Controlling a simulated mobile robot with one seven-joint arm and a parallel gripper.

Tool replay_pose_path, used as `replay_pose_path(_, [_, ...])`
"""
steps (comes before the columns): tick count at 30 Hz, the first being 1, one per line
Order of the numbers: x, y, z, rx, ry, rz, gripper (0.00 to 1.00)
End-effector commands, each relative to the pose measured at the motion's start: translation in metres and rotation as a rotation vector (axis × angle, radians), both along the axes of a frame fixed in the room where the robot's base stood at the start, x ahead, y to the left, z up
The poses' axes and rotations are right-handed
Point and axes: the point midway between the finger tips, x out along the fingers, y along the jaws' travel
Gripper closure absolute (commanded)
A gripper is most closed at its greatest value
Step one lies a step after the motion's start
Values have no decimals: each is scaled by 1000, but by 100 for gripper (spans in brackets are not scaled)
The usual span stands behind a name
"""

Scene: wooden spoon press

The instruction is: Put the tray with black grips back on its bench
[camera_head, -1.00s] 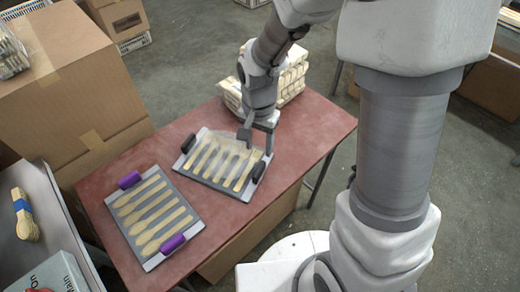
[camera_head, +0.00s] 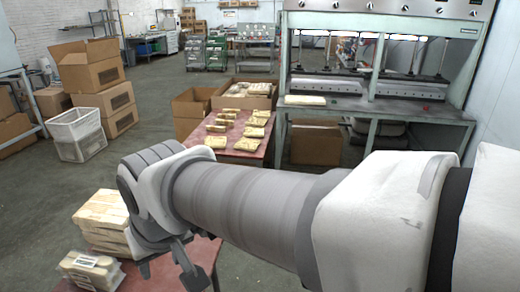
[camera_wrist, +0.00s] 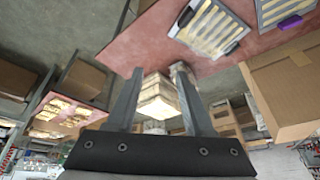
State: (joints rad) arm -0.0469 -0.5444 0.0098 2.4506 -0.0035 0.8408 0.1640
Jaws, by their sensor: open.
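The tray with black grips (camera_wrist: 212,33) lies on the red bench (camera_wrist: 138,47) at the top of the wrist view, with pale wooden spoons in it. In the head view the gripper end is low in front of my arm and partly hidden; neither tray shows there.
A spoon stack (camera_head: 102,222) and a wrapped bundle (camera_head: 88,270) sit at lower left. Behind are another red table (camera_head: 246,155) with several bundles and a green press (camera_head: 376,105). Cardboard boxes (camera_head: 95,75) and a white crate (camera_head: 76,135) stand left. Open floor lies between.

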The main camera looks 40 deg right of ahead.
Motion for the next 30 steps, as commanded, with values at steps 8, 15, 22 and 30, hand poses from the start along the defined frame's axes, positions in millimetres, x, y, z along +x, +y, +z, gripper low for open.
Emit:
replay_pose_path(8, [-32, -13, 22, -54, -91, 83, 48])
replay_pose_path(15, [-35, -14, 23, -60, -98, 94, 48])
replay_pose_path(22, [-35, -14, 30, -60, -98, 93, 48])
replay_pose_path(30, [-35, -14, 71, -59, -98, 92, 48])
